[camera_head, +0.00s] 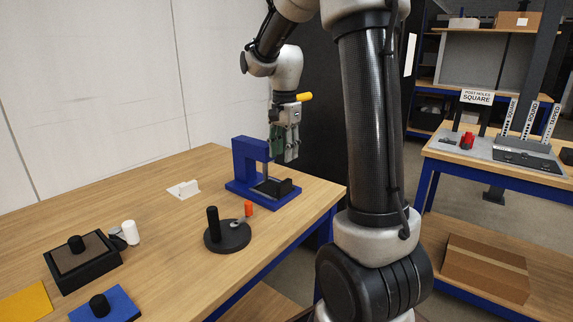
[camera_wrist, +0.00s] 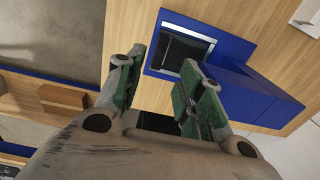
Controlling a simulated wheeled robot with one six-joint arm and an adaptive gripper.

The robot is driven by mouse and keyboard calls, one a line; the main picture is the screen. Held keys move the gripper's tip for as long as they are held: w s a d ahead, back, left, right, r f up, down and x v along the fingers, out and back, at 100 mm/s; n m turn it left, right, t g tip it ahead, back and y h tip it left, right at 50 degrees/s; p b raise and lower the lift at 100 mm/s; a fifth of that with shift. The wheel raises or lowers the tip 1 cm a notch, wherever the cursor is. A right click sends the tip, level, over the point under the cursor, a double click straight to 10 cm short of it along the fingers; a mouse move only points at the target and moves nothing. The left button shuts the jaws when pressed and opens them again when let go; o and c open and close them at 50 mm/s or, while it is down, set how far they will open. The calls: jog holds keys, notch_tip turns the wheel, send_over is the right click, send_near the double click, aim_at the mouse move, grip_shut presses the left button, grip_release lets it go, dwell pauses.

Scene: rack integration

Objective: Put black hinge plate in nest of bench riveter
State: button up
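The blue bench riveter (camera_head: 246,160) stands near the far right corner of the wooden table, and it also fills the upper right of the wrist view (camera_wrist: 240,90). A black hinge plate (camera_head: 275,187) sits at the riveter's nest on its blue base. In the wrist view the black plate (camera_wrist: 183,52) lies inside a light-edged rectangular frame; whether it is fully seated I cannot tell. My gripper (camera_head: 286,157) hangs above the riveter base, pointing down. In the wrist view its green-padded fingers (camera_wrist: 160,76) are spread apart with no plate between them.
A white bracket (camera_head: 183,189) lies left of the riveter. A round black fixture (camera_head: 227,236) with a post, an orange piece (camera_head: 249,208), a black box (camera_head: 82,272) and a blue plate (camera_head: 110,306) occupy the nearer table. The table's right edge is close to the riveter.

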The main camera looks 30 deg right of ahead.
jog(key=s+a+r+n+t, duration=0.2)
jog(key=s+n, duration=0.5)
jog(key=s, duration=0.4)
jog(key=s+a+r+n+t, duration=0.2)
jog(key=s+n, duration=0.5)
jog(key=s, duration=0.5)
jog(key=shift+s+a+r, duration=0.2)
jog(key=shift+a+r, duration=0.05)
jog(key=shift+a, duration=0.35)
